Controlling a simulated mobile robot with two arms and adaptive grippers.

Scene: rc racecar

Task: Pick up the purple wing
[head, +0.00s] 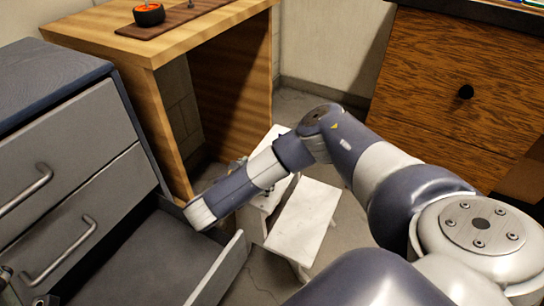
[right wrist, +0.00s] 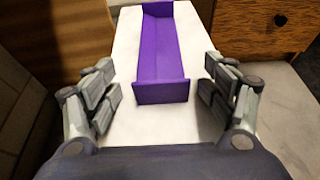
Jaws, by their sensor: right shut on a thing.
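The purple wing (right wrist: 160,55) is a long channel-shaped piece with raised ends, in the middle of the right wrist view. It lies along a white surface (right wrist: 125,50). In the head view my right arm hides the wing; only bits of the gripper show over the white stool (head: 305,218). Part of my left gripper (head: 22,288) shows at the bottom left corner, too cut off to judge.
A grey drawer cabinet (head: 75,150) with an open lower drawer (head: 222,275) stands at the left. A wooden table (head: 185,45) holds a dark bowl (head: 149,14). A wooden drawer unit (head: 440,110) stands at the right. Bare floor (head: 345,190) shows around the stool.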

